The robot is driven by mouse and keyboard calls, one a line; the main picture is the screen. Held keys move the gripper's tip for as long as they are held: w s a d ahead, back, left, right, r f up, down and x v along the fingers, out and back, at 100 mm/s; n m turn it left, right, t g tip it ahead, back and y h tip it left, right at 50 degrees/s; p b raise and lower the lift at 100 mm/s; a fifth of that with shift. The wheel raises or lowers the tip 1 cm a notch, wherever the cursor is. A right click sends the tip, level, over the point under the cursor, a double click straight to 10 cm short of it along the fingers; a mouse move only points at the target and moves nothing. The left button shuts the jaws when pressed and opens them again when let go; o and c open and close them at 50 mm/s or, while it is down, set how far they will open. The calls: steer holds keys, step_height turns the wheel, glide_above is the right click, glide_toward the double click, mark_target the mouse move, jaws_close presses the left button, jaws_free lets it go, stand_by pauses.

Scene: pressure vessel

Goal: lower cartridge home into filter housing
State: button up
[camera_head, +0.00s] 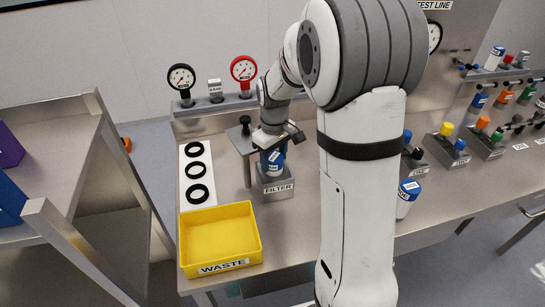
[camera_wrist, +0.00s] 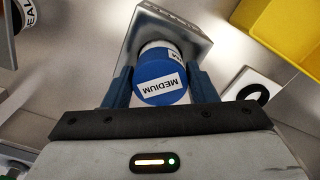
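The cartridge (camera_wrist: 160,78) has a blue cap with a white MEDIUM label. In the wrist view its cap lies between the two fingers of my gripper (camera_wrist: 160,88), which appear shut on its sides. The filter housing (camera_wrist: 188,30), a grey metal block, is just beyond the cap, and the white cartridge body runs toward it. In the head view the cartridge (camera_head: 273,158) stands above the housing (camera_head: 276,188) labelled FILTER, with my gripper (camera_head: 274,140) over it. The cartridge's lower end is hidden, so its depth in the housing cannot be told.
A yellow WASTE bin (camera_head: 220,238) stands at the front left. A white strip with black rings (camera_head: 196,171) lies left of the housing. A metal post with a plate (camera_head: 246,148) stands close beside it. Another blue-capped cartridge (camera_head: 407,198) stands right of my arm. Gauges (camera_head: 243,70) line the back.

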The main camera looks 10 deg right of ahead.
steer(key=o, duration=0.3)
steer(key=shift+o, duration=0.2)
step_height(320, 180, up, 11)
steer(key=s+m+t, duration=0.3)
steer(key=s+m, duration=0.3)
steer(key=s, duration=1.5)
steer(key=shift+s+a+f+b, duration=0.2)
steer(key=shift+s+f+b, duration=0.1)
steer(key=shift+f+b, duration=0.1)
